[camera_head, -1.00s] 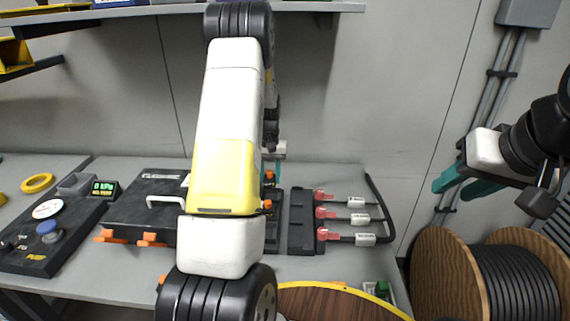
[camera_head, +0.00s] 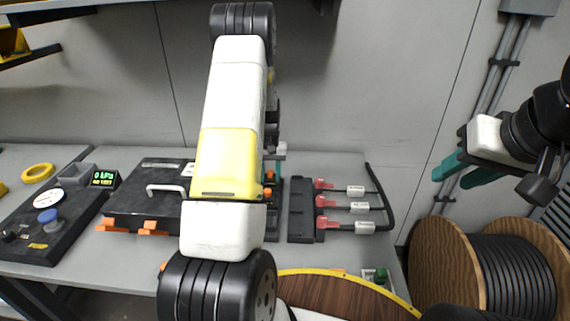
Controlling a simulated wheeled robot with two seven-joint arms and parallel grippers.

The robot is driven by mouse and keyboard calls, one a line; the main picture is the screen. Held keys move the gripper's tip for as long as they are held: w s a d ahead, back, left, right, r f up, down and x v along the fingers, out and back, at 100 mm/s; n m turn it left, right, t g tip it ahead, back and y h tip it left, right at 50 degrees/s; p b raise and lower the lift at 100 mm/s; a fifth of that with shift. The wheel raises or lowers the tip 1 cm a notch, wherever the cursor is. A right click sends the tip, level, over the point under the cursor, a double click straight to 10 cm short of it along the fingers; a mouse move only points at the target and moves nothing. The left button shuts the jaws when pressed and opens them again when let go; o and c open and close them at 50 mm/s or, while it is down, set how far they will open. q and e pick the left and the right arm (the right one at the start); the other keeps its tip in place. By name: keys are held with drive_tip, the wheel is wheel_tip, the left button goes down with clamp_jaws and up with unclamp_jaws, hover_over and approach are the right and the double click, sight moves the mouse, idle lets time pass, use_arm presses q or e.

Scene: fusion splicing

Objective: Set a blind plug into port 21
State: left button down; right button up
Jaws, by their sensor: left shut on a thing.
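My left arm stands upright in the middle and covers most of its gripper. The visible part of my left gripper (camera_head: 276,160) is a small grey and teal piece above the table, beside a dark unit with orange parts (camera_head: 268,191). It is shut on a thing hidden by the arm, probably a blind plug. The ports are mostly behind my arm, and port 21 cannot be made out. My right gripper (camera_head: 452,177) has two teal fingers spread apart. It is empty, in the air at the right, away from the table.
A black case (camera_head: 140,205) with orange latches and a control box (camera_head: 45,228) lie on the left of the table (camera_head: 345,170). Red-ended, tagged cables (camera_head: 356,208) lie right of a black block (camera_head: 300,210). Wooden cable reels (camera_head: 440,255) stand right. A yellow-rimmed round top (camera_head: 335,292) is in front.

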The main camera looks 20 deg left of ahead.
use_arm(q)
drive_tip(key=c, duration=0.8)
unclamp_jaws()
drive_tip(key=shift+a, duration=0.1)
drive_tip(key=r, duration=0.7)
drive_tip(key=shift+d+r, duration=0.2)
drive_tip(key=shift+r, duration=0.2)
